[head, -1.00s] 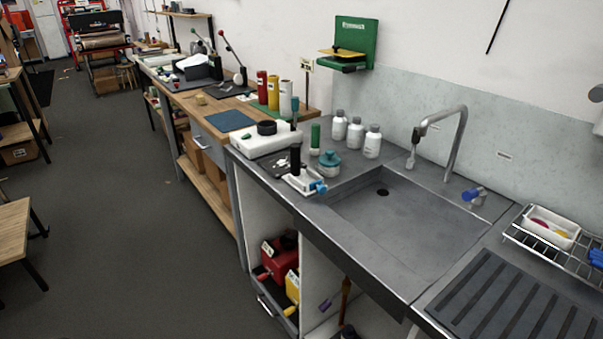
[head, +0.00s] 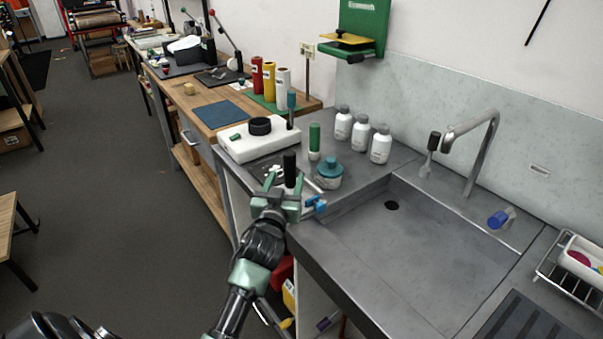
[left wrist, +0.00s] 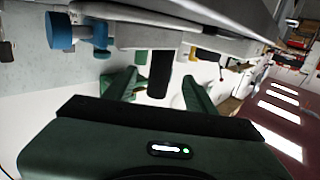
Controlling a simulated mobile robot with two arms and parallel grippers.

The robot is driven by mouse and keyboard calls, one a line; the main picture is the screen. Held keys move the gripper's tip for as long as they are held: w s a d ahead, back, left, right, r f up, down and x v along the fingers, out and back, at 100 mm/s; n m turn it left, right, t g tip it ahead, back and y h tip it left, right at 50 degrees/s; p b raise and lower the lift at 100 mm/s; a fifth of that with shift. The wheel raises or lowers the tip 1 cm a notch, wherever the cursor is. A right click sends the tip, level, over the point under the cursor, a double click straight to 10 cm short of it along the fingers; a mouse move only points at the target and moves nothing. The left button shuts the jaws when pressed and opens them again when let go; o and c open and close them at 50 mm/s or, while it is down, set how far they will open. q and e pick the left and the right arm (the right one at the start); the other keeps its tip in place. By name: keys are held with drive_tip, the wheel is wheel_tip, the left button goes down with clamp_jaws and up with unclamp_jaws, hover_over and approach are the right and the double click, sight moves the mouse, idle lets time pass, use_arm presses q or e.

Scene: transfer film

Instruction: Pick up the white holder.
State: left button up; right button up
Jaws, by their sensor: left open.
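The white holder (left wrist: 150,38) shows in the left wrist view as a pale bar with blue knobs (left wrist: 62,30) at one end. A black upright cylinder (left wrist: 160,74) rises from it. In the head view the cylinder (head: 290,168) and a blue part (head: 315,203) show at the sink counter's front edge, while my left gripper hides most of the holder. My left gripper (head: 286,188) is open, with its fingers on either side of the black cylinder; the wrist view shows gaps beside it. My right gripper is not in view.
A teal-lidded jar (head: 329,173), a green-topped bottle (head: 314,142) and several white bottles (head: 381,145) stand close behind. A white box (head: 245,144) with a black ring lies to the left. The sink basin (head: 420,250) is to the right and empty.

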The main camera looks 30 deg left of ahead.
sight(288, 165)
use_arm(q)
drive_tip(key=shift+w+a+r, duration=0.25)
drive_tip(key=shift+w, duration=0.1)
drive_tip(key=shift+d+r, duration=0.3)
drive_tip(key=shift+r, duration=0.45)
drive_tip(key=shift+w+a+r+p, duration=0.15)
drive_tip(key=shift+w+a+p, duration=0.5)
drive_tip(key=shift+w, duration=0.25)
drive_tip(key=x, duration=0.2)
drive_tip(key=shift+w+a+f, duration=0.2)
drive_tip(key=shift+w+f, duration=0.15)
drive_tip(key=shift+w, duration=0.25)
drive_tip(key=shift+r, duration=0.1)
drive_tip(key=shift+c, duration=0.3)
drive_tip(key=c, duration=1)
clamp_jaws()
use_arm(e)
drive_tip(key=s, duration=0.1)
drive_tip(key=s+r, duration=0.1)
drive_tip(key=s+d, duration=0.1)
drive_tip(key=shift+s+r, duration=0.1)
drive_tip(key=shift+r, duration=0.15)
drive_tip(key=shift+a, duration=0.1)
